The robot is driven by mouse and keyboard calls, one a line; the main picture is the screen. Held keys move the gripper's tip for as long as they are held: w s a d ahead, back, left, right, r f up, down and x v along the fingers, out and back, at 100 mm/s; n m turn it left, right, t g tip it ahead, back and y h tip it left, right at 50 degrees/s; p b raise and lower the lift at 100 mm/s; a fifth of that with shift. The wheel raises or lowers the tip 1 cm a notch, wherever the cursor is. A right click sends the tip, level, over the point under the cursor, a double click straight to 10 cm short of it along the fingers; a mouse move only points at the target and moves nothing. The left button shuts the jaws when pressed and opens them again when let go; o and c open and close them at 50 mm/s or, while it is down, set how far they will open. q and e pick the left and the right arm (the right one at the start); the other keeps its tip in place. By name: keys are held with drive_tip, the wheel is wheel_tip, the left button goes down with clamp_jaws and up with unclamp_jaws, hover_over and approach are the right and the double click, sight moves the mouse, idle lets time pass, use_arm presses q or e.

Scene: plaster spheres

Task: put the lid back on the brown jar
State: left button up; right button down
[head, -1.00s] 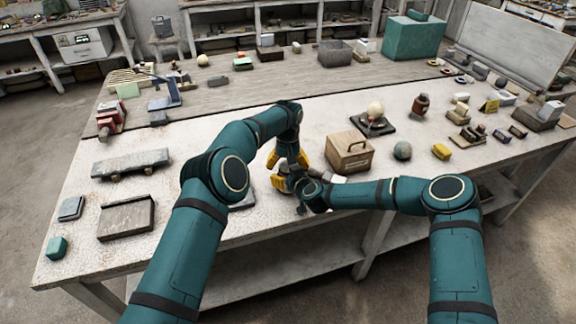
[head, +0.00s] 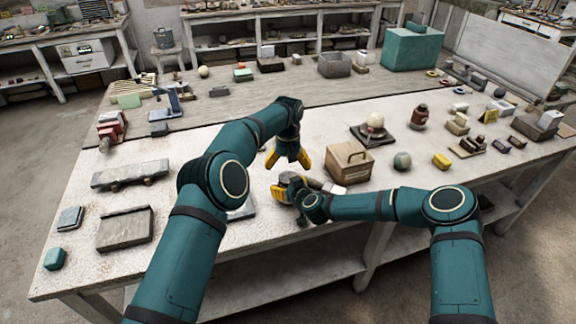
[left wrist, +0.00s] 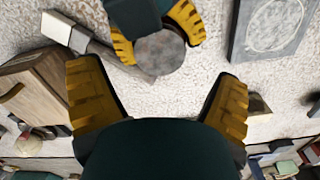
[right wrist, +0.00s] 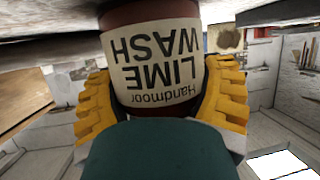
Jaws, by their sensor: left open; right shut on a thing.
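The brown jar (right wrist: 150,65), with a cream "LIME WASH" label, is between the yellow fingers of my right gripper (right wrist: 160,105), which is shut on it. My left gripper (head: 288,160) is open and empty, above and just behind the jar in the head view. Its spread fingers also show in the left wrist view (left wrist: 157,100).
A wooden box with a handle (head: 348,163) stands right of the jar. A white-ended flat tool (left wrist: 72,32) lies between them. A grey plate with a drawn circle (left wrist: 272,32) is on the other side. Several plaster pieces and a ball (head: 402,160) stand farther right.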

sight(288, 177)
use_arm(q)
drive_tip(key=n, duration=0.2)
drive_tip(key=r+n, duration=0.1)
drive_tip(key=n, duration=0.3)
drive_tip(key=shift+r, duration=0.35)
drive_tip(key=n, duration=0.2)
drive_tip(key=r+n, duration=0.1)
drive_tip(key=n, duration=0.4)
drive_tip(key=shift+r, duration=0.4)
drive_tip(key=shift+f, duration=0.15)
drive_tip(key=shift+f, duration=3.9)
drive_tip(key=c, duration=1.3)
drive_tip(key=m, duration=0.6)
drive_tip(key=shift+m, duration=0.4)
drive_tip(key=m, duration=0.6)
